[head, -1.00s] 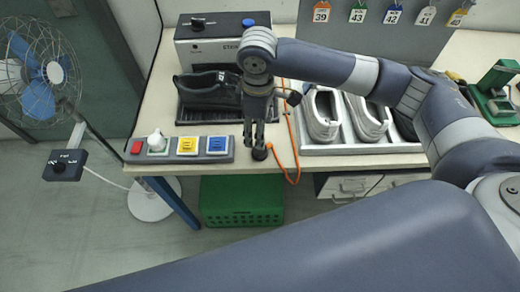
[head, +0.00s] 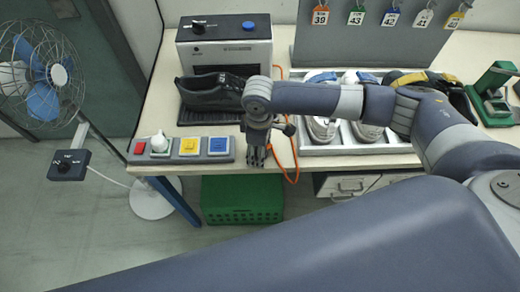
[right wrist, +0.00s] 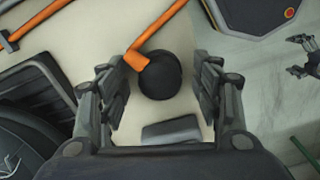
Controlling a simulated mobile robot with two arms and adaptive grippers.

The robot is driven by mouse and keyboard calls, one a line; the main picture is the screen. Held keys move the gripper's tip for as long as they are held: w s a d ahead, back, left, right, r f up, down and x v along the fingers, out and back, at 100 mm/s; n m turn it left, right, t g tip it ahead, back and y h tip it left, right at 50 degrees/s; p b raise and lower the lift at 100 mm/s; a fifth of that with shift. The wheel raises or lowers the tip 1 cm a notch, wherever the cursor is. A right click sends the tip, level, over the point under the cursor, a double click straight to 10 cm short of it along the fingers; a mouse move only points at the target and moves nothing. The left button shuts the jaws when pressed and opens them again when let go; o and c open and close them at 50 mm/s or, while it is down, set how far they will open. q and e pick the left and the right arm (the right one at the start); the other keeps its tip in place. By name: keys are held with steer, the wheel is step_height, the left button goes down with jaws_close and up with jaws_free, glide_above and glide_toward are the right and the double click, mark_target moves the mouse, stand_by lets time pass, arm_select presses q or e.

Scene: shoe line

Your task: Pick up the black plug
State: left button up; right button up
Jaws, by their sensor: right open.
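The black plug (right wrist: 160,75) is a round dark piece with the orange cable (right wrist: 155,32) joined to it. In the right wrist view it lies on the pale tabletop. My right gripper (right wrist: 162,82) is open, with one finger on each side of the plug; I cannot tell whether they touch it. In the head view my right gripper (head: 256,158) points down at the table's front edge and hides the plug. What looks like my left gripper (right wrist: 302,55) shows small at the right edge of the right wrist view; its opening is unclear.
A button box (head: 182,149) stands left of the gripper, its grey end close to the plug. A black shoe (head: 210,90) lies behind it before a grey machine (head: 222,45). A white tray (head: 340,151) of shoes is to the right.

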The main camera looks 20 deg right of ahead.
steer(key=c, duration=1.2)
steer(key=shift+r, duration=0.15)
